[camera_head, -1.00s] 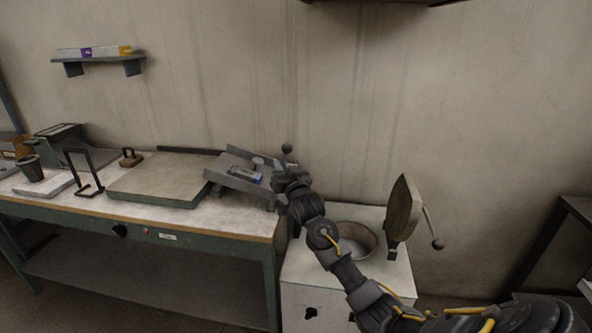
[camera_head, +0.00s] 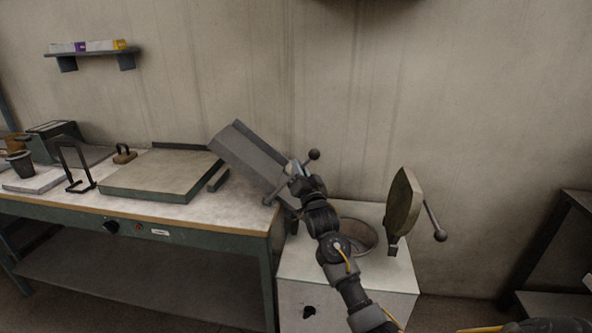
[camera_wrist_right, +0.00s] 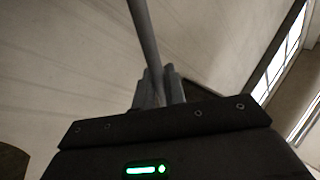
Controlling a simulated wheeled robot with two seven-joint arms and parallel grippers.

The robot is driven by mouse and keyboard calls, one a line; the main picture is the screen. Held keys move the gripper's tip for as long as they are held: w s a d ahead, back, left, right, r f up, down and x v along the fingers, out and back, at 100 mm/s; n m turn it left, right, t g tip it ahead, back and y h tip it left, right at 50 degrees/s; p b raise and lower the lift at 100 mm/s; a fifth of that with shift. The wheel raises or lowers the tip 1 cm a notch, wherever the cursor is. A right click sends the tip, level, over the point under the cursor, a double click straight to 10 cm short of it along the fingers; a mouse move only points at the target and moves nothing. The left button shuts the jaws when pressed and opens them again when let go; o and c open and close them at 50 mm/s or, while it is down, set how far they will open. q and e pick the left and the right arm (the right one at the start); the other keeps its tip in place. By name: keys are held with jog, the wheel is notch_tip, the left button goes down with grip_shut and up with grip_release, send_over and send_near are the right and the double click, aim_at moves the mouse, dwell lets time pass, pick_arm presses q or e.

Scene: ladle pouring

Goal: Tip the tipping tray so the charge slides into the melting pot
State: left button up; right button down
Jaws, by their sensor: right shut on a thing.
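The tipping tray (camera_head: 252,155) is a grey channel at the right end of the bench. It is tilted steeply, its left end raised and its right end low toward the melting pot. Its visible channel looks bare; its lower end is partly hidden by my arm. My right gripper (camera_head: 298,172) is shut on the tray's handle, a rod with a dark ball end (camera_head: 314,155). The rod also shows between the fingers in the right wrist view (camera_wrist_right: 145,40). The melting pot (camera_head: 358,236) is a round opening in a white cabinet, partly behind my arm. The charge is not visible. My left gripper is out of view.
The pot's lid (camera_head: 403,203) stands open at the right of the cabinet. A flat plate (camera_head: 160,175), a black stand (camera_head: 75,165) and a dark cup (camera_head: 20,163) are on the bench to the left. A shelf (camera_head: 95,54) hangs on the wall.

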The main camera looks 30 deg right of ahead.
jog(key=shift+s+d+f, duration=0.1)
jog(key=shift+f, duration=0.2)
jog(key=shift+m, duration=0.3)
jog(key=c, duration=1.7)
grip_release()
jog(key=shift+o, duration=0.8)
jog(key=shift+s+d, duration=0.1)
jog(key=shift+d, duration=0.05)
jog(key=shift+r, duration=0.1)
